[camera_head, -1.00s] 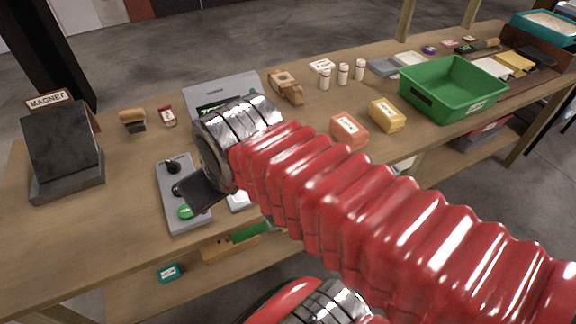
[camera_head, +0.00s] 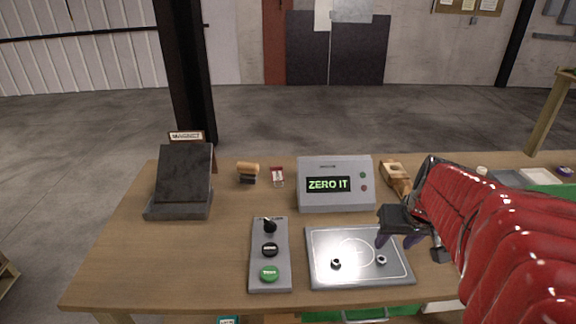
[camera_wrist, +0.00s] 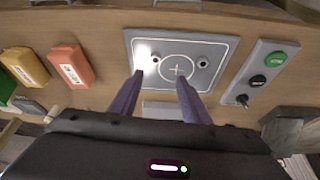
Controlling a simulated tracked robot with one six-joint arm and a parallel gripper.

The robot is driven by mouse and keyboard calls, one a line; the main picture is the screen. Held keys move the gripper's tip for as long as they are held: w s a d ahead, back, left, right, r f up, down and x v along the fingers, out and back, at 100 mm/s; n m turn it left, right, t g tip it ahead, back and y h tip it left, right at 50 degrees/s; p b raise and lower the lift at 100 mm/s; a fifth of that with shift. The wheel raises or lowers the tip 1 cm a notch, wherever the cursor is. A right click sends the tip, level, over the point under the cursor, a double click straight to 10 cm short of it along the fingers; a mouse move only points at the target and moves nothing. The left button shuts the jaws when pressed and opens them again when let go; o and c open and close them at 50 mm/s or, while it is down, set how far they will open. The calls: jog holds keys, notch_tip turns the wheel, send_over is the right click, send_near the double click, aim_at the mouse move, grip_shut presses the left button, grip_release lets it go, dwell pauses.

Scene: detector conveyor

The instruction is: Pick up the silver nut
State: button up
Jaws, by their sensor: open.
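Two small nuts sit apart on the grey plate (camera_head: 325,240) with a circle and cross drawn on it. The left nut (camera_head: 336,263) and the right nut (camera_head: 382,260) both look silvery with dark centres; I cannot tell their colours apart surely. In the wrist view, the same nuts show as one at the left (camera_wrist: 155,60) and one at the right (camera_wrist: 202,63). My gripper (camera_head: 396,241) is open and empty above the right part of the plate. Its two fingers (camera_wrist: 158,78) show in the wrist view, pointing at the plate near the left nut there.
A display box (camera_head: 335,198) reading "ZERO IT" stands behind the plate. A panel with knob and buttons (camera_head: 284,257) lies left of it. A dark tilted block (camera_head: 183,175) stands at the far left. Orange (camera_wrist: 73,69) and yellow (camera_wrist: 26,67) boxes lie beside the plate.

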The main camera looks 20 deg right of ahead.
jog(key=shift+d+f, duration=0.1)
jog(key=shift+d, duration=0.2)
send_near(382, 260)
jog(key=shift+w+a+f, duration=0.1)
jog(key=shift+w+f, duration=0.15)
jog(key=shift+f, duration=0.3)
jog(key=shift+w+a+f, duration=0.1)
jog(key=shift+w+f, duration=0.2)
jog(key=shift+f, duration=0.25)
jog(key=shift+d+f, duration=0.1)
jog(key=shift+d+x, duration=0.15)
jog(key=shift+x, duration=1.1)
jog(key=shift+d+x, duration=0.15)
jog(key=shift+x, duration=1.15)
jog(key=shift+s, duration=0.1)
jog(key=shift+c, duration=0.5)
grip_shut()
